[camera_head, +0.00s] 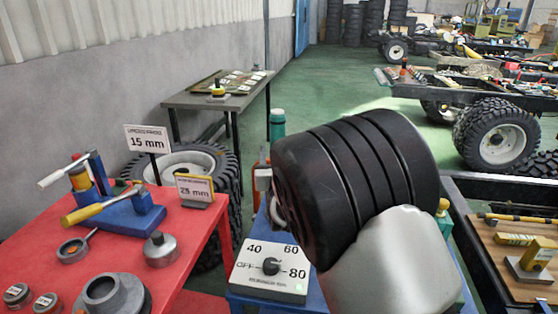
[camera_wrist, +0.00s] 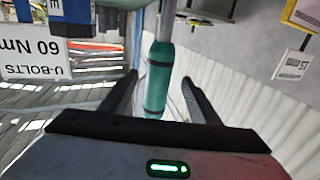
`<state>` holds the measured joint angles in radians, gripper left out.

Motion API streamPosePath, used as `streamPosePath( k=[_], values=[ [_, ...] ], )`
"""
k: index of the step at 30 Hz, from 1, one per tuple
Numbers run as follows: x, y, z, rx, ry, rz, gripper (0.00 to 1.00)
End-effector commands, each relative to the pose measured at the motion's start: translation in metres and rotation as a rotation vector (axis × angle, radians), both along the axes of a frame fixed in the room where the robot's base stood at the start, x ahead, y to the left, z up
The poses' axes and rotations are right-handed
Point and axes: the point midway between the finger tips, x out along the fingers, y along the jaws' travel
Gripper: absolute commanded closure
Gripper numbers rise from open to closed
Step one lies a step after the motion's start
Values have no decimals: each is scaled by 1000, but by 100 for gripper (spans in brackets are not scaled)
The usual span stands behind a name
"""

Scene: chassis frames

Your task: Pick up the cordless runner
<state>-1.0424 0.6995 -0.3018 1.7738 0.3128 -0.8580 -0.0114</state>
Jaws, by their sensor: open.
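An upright teal cylinder with a darker band, which I take as the cordless runner, shows in the head view (camera_head: 277,122) behind the dial box. In the wrist view, which is turned upside down, the runner (camera_wrist: 158,78) has a teal body and a grey shaft running to the top edge. My gripper (camera_wrist: 160,84) is open, its two dark fingers on either side of the teal body in the picture. Gaps show on both sides. I cannot tell how deep the body lies between them. In the head view my own arm hides the gripper and the runner's lower part.
A box with a dial (camera_head: 270,268) stands on a blue surface. The red table (camera_head: 190,262) at left carries a blue fixture (camera_head: 120,215), metal parts and signs reading 15 mm (camera_head: 149,139) and 29 mm (camera_head: 195,187). A tyre (camera_head: 208,160) stands behind it. A dark-framed bench is at right.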

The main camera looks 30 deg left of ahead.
Motion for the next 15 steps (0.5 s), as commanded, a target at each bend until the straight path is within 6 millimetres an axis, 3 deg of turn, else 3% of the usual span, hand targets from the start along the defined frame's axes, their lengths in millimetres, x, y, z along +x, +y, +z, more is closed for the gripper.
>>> streamPosePath(
  k=[15],
  values=[
    [47,28,4,1,0,0,43]
  ],
)
